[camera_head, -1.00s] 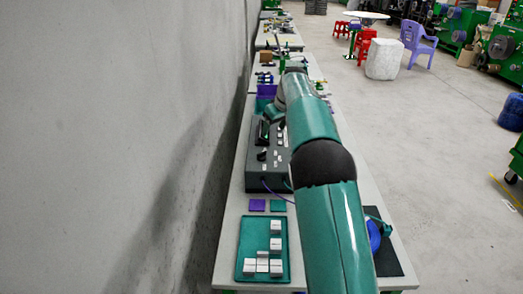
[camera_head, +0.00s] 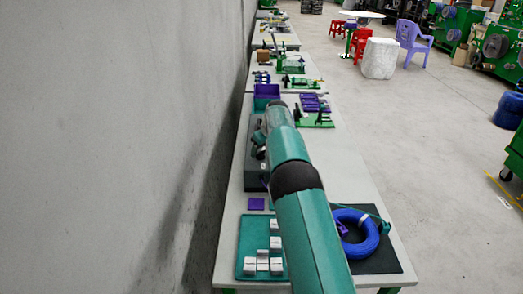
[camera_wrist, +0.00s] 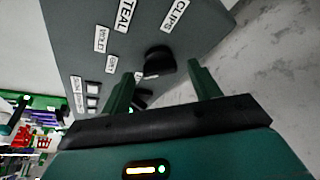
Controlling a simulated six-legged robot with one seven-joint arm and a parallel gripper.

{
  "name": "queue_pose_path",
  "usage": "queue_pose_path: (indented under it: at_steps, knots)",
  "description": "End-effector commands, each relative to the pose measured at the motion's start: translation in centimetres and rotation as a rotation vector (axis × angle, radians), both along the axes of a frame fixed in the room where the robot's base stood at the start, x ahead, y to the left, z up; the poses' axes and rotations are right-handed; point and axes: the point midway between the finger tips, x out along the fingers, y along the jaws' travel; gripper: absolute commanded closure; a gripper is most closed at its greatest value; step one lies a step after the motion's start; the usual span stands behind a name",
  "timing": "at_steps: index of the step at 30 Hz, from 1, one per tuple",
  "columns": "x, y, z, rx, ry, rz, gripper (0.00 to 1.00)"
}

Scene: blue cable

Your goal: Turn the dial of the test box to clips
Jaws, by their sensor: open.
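The grey test box (camera_head: 254,172) stands on the bench along the wall, largely hidden by my arm in the head view. In the wrist view its face (camera_wrist: 75,25) shows a black dial (camera_wrist: 158,61) near printed labels. The CLIPS label (camera_wrist: 175,15) is above and right of the dial; the TEAL label (camera_wrist: 126,14) is above and left. My gripper (camera_wrist: 162,80) is open, with one green finger on each side of the dial in the picture. I cannot tell whether they touch it. Another black part (camera_wrist: 141,98) shows between the fingers.
A blue cable coil (camera_head: 362,247) lies on a black mat (camera_head: 388,264) at the near right. A green tray (camera_head: 249,230) with white blocks is at the near left, with a purple tile (camera_head: 256,204) behind it. A purple bin (camera_head: 266,92) stands beyond. The wall is close at left.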

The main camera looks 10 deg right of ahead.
Motion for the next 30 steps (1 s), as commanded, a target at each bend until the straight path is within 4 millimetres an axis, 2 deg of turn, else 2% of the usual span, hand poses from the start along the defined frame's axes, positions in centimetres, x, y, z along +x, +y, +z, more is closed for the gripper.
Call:
queue_pose_path:
  at_steps: [11,15,18,30]
  knots:
    - [0.27,0.16,-0.56,0.000,-0.001,0.000,0.40]
    - [0.26,0.16,-0.56,0.000,-0.001,0.000,0.68]
    - [0.26,0.15,-0.55,0.000,-0.001,0.000,0.83]
    - [0.23,0.22,-0.49,0.000,-0.002,-0.063,0.83]
